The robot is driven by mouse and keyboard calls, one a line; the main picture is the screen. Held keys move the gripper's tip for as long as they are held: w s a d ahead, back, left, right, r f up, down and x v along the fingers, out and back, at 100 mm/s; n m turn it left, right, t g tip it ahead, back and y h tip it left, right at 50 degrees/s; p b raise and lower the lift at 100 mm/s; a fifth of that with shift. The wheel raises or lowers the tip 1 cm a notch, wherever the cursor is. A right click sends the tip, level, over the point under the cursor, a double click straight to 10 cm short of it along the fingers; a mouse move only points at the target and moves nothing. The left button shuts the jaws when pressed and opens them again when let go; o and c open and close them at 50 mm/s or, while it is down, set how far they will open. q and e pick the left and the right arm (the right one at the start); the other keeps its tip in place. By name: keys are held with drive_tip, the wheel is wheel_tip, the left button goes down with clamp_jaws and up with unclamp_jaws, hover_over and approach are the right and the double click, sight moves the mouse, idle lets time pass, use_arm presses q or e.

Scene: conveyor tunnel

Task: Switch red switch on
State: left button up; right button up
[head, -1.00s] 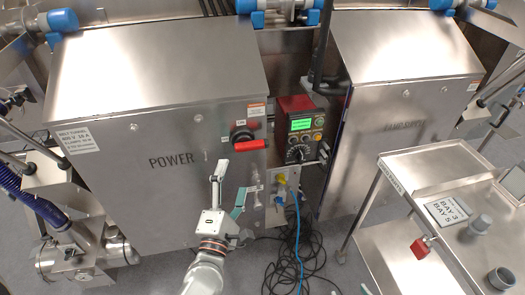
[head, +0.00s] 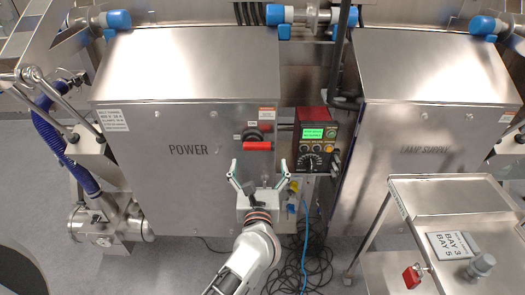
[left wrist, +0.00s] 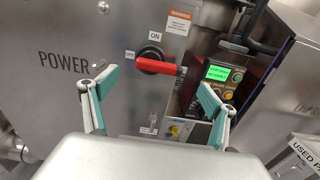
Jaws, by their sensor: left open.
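The red switch (head: 257,146) is a red bar handle on a dark round base, on the front of the steel cabinet marked POWER. The handle lies level. In the left wrist view the red switch (left wrist: 158,66) has an ON label (left wrist: 155,37) above it and a small label to its left. My left gripper (head: 258,168) is open and empty, fingers pointing up just below the handle in the head view. In the left wrist view my left gripper (left wrist: 157,88) has one finger on each side of the handle, and I see no contact. My right gripper is not in view.
A control box (head: 313,140) with a lit green screen stands right of the switch. Beyond it is the LAMP SUPPLY cabinet (head: 425,120). A steel cart (head: 450,195) stands at the right. Cables (head: 305,265) lie on the floor. A blue hose (head: 60,150) hangs at the left.

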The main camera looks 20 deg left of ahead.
sight(259, 148)
use_arm(q)
drive_tip(key=x, duration=0.7)
drive_tip(key=shift+w+a+b, duration=0.2)
drive_tip(key=shift+w+b, duration=0.1)
drive_tip(key=shift+w, duration=0.1)
drive_tip(key=c, duration=1.6)
